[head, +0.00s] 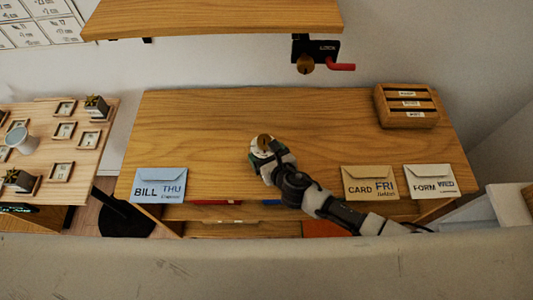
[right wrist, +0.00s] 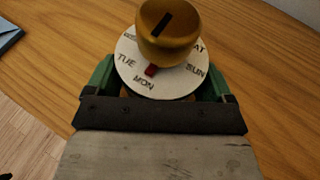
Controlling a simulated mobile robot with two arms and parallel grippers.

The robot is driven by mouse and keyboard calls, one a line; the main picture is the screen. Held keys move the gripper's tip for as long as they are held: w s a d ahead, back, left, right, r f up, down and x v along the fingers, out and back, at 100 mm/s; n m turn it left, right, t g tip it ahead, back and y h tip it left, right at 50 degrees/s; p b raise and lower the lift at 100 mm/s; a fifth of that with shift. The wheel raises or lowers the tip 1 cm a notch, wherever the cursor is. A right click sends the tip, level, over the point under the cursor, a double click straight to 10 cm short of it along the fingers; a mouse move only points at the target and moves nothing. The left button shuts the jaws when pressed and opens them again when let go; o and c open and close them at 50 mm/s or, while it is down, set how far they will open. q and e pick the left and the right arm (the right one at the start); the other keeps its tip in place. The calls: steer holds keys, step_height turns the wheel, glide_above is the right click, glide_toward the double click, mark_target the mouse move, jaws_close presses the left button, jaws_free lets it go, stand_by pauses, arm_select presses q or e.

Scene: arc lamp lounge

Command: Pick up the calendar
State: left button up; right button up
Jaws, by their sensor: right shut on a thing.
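The calendar (head: 262,142) is a round white dial with weekday names around its rim and a gold knob on top. It is on or just above the middle of the wooden desk; I cannot tell if it touches the wood. In the right wrist view the dial (right wrist: 185,84) shows TUE, MON and SUN, with a red marker near MON. My right gripper (head: 264,153) reaches it from the lower right. Its green fingers are shut on the calendar, one on each side. The gold knob hides part of the lettering. My left gripper is not in view.
On the desk (head: 210,110) lie a blue BILL envelope (head: 158,186), a tan CARD envelope (head: 370,183) and a white FORM envelope (head: 430,182). A slatted wooden box (head: 405,106) stands back right. A shelf (head: 215,17) overhangs behind. A side table (head: 100,125) at left holds small frames and pots.

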step_height(320, 180, up, 3)
steer(key=shift+w+r+p, duration=0.1)
steer(key=shift+r+p, duration=0.1)
steer(key=shift+p, duration=0.2)
steer(key=s+d+r, duration=0.6)
steer(key=d+r, duration=0.1)
steer(key=d, duration=0.3)
steer(key=shift+s, duration=0.15)
steer(key=shift+a+f, duration=0.1)
steer(key=shift+w+a+f+b, duration=1)
steer(key=shift+w+a+f, duration=0.05)
steer(key=shift+a+f, duration=0.65)
steer(key=shift+w+a+f+b, duration=1.05)
steer(key=shift+a+f, duration=0.55)
steer(key=shift+f, duration=0.1)
steer(key=shift+w+a+f+b, duration=1)
steer(key=shift+a+f, duration=0.65)
steer(key=shift+f, duration=0.05)
steer(key=shift+f, duration=0.35)
